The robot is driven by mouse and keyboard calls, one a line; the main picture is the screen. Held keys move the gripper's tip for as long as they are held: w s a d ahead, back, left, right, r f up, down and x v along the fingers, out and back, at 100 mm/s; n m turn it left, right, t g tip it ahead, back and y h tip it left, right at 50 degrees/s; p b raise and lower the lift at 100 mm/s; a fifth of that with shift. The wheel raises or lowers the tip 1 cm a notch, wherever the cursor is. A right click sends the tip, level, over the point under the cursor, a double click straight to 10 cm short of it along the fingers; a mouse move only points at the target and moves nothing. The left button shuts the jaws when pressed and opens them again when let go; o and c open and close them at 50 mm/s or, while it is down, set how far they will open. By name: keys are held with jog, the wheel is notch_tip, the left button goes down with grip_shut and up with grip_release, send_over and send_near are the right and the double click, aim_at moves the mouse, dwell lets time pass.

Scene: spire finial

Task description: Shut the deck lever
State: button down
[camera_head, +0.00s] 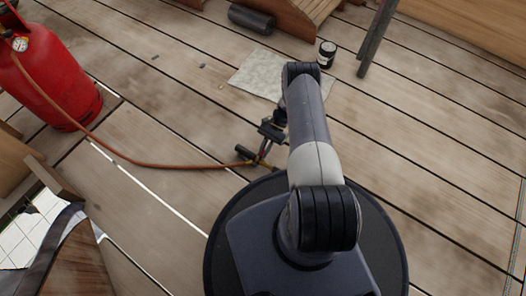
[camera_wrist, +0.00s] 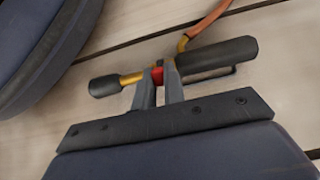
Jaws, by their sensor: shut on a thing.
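A gas torch lies on the plank deck, with a black handle (camera_wrist: 215,57), a brass neck (camera_wrist: 132,78) and a black end piece (camera_wrist: 104,86). A small red part (camera_wrist: 157,75), perhaps the deck lever, sits on the neck. My gripper (camera_wrist: 158,84) is shut on this red part, its grey fingers on either side of it. The fingers hide some of it, so I cannot tell its position. In the head view the torch (camera_head: 245,152) lies just left of my arm, under my gripper (camera_head: 265,149).
An orange hose (camera_head: 165,165) runs from the torch to a red gas cylinder (camera_head: 50,75) at upper left. A grey sheet (camera_head: 255,75), a black can (camera_head: 326,54) and a dark roll (camera_head: 251,19) lie farther off.

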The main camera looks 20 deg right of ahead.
jog(key=shift+w+d+f+g+y, duration=0.2)
jog(key=shift+d+f+g+y, duration=0.15)
jog(key=shift+g+y, duration=0.35)
jog(key=shift+y, duration=0.3)
jog(key=c, duration=1.5)
grip_release()
jog(key=shift+v, duration=3.75)
jog(key=shift+s+a, duration=0.1)
